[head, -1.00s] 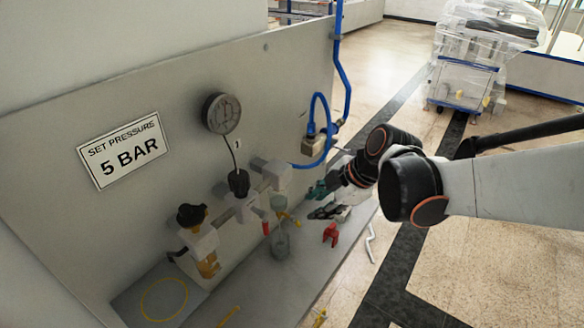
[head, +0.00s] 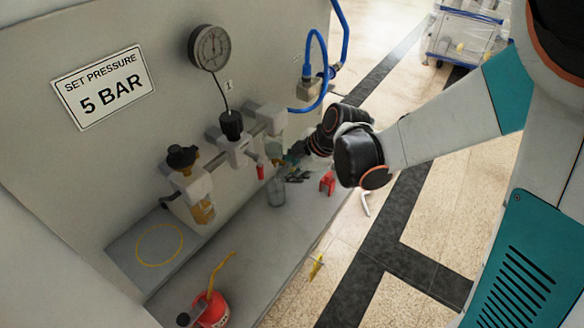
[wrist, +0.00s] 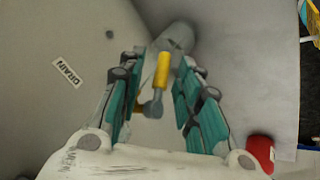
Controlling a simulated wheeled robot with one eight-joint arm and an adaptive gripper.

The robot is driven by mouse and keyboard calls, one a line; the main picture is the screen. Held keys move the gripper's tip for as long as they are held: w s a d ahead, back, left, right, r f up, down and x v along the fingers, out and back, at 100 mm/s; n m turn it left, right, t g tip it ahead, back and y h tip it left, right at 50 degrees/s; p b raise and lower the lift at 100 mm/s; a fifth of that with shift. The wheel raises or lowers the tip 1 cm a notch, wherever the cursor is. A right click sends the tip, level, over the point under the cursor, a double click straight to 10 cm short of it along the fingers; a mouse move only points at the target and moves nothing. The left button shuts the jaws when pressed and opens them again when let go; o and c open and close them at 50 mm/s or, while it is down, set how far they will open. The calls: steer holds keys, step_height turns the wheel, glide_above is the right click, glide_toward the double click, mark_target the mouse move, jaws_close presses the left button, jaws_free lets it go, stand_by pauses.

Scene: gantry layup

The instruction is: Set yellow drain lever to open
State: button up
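The yellow drain lever (wrist: 161,72) stands near the middle of the wrist view, a yellow handle on a grey stem. A DRAIN label (wrist: 66,72) is on the panel to its left. My gripper (wrist: 158,78) is open, with its teal-padded fingers on either side of the lever. A gap shows between the handle and the fingers; I cannot tell whether either finger touches it.
A gauge (head: 210,47) and a 5 BAR sign (head: 103,86) are on the panel. A red item (head: 327,182) lies on the shelf right of my gripper. A red can (head: 212,308) with a yellow spout stands at the shelf front. Blue hose (head: 322,70) hangs behind.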

jaws_close()
steer(key=shift+f, duration=0.1)
stand_by(0.4)
steer(key=shift+s+f+g+y+b, duration=0.1)
steer(key=shift+f+g+y+b, duration=0.1)
steer(key=shift+g+y+b, duration=0.35)
steer(key=shift+s+a+r+m+g+y+b, duration=0.1)
steer(key=shift+s+a+m+g+y+b, duration=0.15)
steer(key=shift+m+g+y+b, duration=0.45)
steer(key=shift+h, duration=0.25)
jaws_free()
